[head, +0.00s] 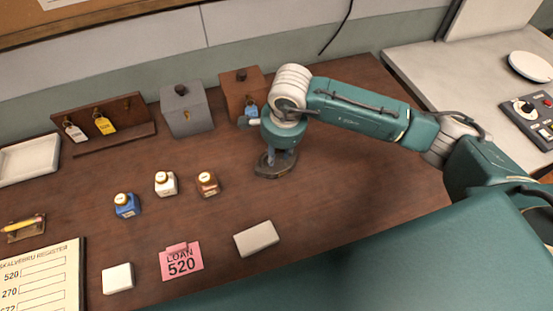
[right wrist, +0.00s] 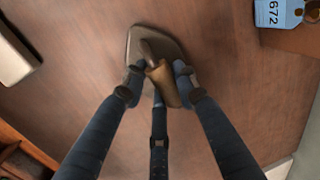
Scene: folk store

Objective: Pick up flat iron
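The flat iron (head: 266,172) stands on the brown wooden counter, with a dark flat base and a handle on top. In the right wrist view the iron (right wrist: 141,38) shows its pointed base plate and a brown handle (right wrist: 164,85). My right gripper (head: 282,158) reaches down over the iron, pointing at the counter. In the right wrist view its fingers (right wrist: 159,82) are apart on both sides of the handle, with a gap visible on the left. The gripper hides part of the iron in the head view. My left gripper is not in view.
A grey box (head: 186,112) and a brown box (head: 238,92) with a blue tag stand behind the iron. Several small bottles (head: 207,185) stand to its left. A pink loan card (head: 182,262) and a beige block (head: 256,239) lie in front. The counter right of the iron is clear.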

